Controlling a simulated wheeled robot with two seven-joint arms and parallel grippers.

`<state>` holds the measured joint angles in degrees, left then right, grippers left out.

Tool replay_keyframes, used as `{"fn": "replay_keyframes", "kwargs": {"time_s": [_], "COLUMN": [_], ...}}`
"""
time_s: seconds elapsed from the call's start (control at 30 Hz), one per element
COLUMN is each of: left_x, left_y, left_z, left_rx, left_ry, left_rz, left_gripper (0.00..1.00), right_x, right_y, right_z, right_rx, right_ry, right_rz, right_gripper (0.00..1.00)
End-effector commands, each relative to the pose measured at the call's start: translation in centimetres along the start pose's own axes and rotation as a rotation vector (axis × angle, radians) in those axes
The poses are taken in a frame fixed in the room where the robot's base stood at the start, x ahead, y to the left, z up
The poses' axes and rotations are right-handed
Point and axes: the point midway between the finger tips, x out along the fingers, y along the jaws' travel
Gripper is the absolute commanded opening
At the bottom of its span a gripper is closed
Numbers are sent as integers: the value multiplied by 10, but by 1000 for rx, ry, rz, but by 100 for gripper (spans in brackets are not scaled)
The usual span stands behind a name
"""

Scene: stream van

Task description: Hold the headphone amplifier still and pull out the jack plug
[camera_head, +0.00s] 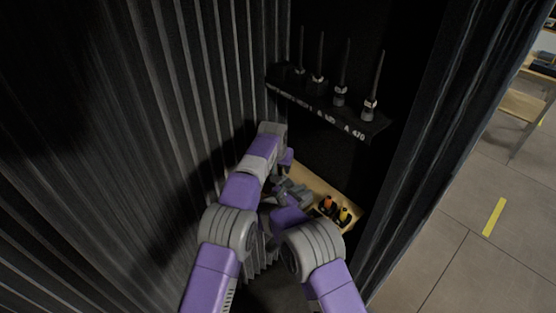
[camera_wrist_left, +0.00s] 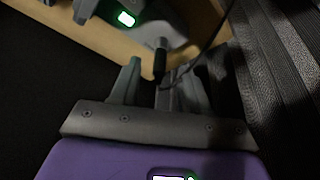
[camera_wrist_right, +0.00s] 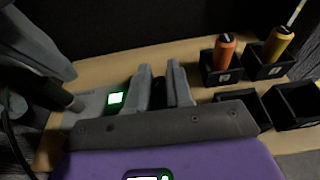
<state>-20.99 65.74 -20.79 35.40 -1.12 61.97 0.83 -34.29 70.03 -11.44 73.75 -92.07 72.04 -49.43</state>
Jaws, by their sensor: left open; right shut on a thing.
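The headphone amplifier (camera_wrist_left: 172,38) is a grey box on the wooden shelf, with a lit green-edged screen (camera_wrist_right: 115,99). The jack plug (camera_wrist_left: 160,62) is black with a silver collar at the amplifier's near face; a thin dark cable runs from it. My left gripper (camera_wrist_left: 158,80) is open, its fingers around the plug's line without a clear grip. My right gripper (camera_wrist_right: 162,75) is shut beside the screen, on a dark part that I take to be the amplifier; its fingers hide most of it. In the head view the arms hide the amplifier and plug.
Black bins on the wooden shelf (camera_head: 317,184) hold an orange-handled tool (camera_wrist_right: 224,50) and a yellow-handled tool (camera_wrist_right: 278,43); other bins look empty. A black upper shelf (camera_head: 330,112) carries several upright dark rods. A ribbed dark wall (camera_head: 170,110) stands close on the left.

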Motion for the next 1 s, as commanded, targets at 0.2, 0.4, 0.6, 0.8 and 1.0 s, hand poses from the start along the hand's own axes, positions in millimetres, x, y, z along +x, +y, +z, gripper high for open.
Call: {"fn": "replay_keyframes", "kwargs": {"time_s": [0.2,0.4,0.6,0.8,1.0], "left_x": [22,27,27,27,27], "left_y": [0,0,0,0,0], "left_z": [-1,0,0,0,0], "left_rx": [0,0,0,0,0], "left_ry": [2,2,2,1,1], "left_rz": [-1,0,0,0,0], "left_gripper": [46,46,43,12,0], "right_x": [0,0,0,0,0], "right_y": [0,0,0,0,0], "right_z": [0,0,0,0,0], "right_rx": [0,0,0,0,0], "right_ry": [0,0,0,0,0], "right_rz": [0,1,1,1,1], "right_gripper": [0,0,0,0,0]}}
